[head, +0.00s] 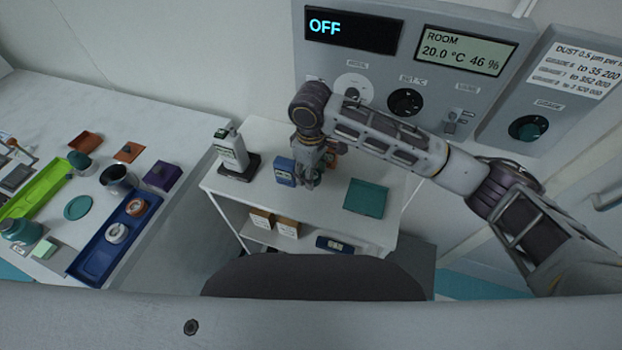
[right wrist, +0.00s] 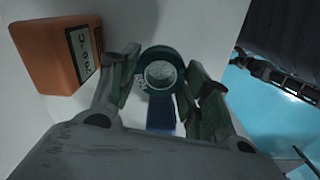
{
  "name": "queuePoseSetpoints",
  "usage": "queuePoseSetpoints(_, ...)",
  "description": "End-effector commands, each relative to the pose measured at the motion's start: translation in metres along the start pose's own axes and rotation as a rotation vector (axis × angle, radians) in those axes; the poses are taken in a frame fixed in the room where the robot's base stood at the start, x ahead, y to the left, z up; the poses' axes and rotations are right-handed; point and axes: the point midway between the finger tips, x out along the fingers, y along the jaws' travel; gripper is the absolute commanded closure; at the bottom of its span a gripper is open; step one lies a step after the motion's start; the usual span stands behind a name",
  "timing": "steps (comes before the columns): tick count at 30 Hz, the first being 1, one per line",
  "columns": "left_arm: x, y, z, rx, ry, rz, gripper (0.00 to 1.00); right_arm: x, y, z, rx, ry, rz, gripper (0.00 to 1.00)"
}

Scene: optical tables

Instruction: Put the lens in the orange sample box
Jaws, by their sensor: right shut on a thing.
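My right gripper (head: 308,182) is over the small white table in the head view. In the right wrist view its fingers (right wrist: 161,80) are shut on a round teal-rimmed piece with a pale centre, which looks like the lens (right wrist: 163,56) in its mount. The lens cannot be made out in the head view. An orange-brown open box (head: 85,141), possibly the sample box, sits at the back of the left bench. A flat orange piece (head: 128,152) lies to its right. My left gripper is not in view.
The white table (head: 262,133) holds a grey instrument (head: 231,152), a blue device (head: 285,171) close beside my right gripper and a flat teal box (head: 366,198). An orange device with a display (right wrist: 58,55) is close by. The left bench holds a blue tray (head: 90,262) and a green tray (head: 40,192).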

Motion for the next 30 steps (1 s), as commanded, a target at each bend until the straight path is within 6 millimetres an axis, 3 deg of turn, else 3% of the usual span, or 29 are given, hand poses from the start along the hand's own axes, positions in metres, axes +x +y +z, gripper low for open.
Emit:
queuePoseSetpoints(5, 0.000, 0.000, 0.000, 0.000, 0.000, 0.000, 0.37, 0.002, 0.000, 0.000, 0.000, 0.000, 0.000, 0.81)
queuePoseSetpoints(16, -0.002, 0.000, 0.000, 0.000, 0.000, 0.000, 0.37, 0.036, 0.000, 0.000, 0.000, -0.001, 0.000, 0.81)
queuePoseSetpoints(30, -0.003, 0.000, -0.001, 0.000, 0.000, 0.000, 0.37, 0.040, 0.000, 0.000, 0.000, -0.001, -0.001, 0.81)
